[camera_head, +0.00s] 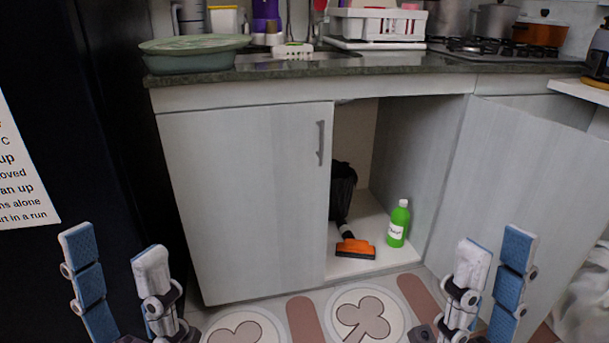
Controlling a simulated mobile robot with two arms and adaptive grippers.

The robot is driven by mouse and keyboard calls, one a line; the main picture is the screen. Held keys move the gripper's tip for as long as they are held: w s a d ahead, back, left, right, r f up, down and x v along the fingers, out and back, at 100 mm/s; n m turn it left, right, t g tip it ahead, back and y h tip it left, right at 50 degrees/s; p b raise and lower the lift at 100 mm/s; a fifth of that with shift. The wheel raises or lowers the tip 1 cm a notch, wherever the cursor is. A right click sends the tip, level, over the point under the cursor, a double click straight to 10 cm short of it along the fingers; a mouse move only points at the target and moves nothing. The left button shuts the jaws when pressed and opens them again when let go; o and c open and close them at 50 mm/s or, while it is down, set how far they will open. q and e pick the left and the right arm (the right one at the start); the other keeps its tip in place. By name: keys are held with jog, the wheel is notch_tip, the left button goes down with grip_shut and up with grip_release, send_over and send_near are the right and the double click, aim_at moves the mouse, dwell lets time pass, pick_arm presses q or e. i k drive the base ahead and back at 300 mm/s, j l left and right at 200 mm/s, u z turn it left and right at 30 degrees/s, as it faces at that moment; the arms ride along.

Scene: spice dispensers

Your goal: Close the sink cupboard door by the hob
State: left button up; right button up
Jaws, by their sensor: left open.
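The sink cupboard under the dark worktop has two pale grey doors. The right door (502,180), on the hob side, stands open, swung out to the right. The left door (245,195) is shut and has a grey vertical handle (321,143). My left gripper (113,246) is open and empty at the lower left, in front of the dark panel. My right gripper (497,243) is open and empty at the lower right. It overlaps the lower part of the open door in the picture; I cannot tell whether it touches. The open door's handle is not visible.
Inside the cupboard are a green bottle (398,224), an orange-headed brush (355,248) and a black bag (343,188). The hob (490,47) carries pots. A green-lidded dish (195,54) and a white rack (377,24) sit on the worktop. A patterned mat (303,318) lies in front.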

aim_at(549, 179)
jog(key=l+u, duration=0.35)
jog(key=l, duration=0.85)
jog(key=l+u, duration=0.35)
jog(key=l, duration=0.85)
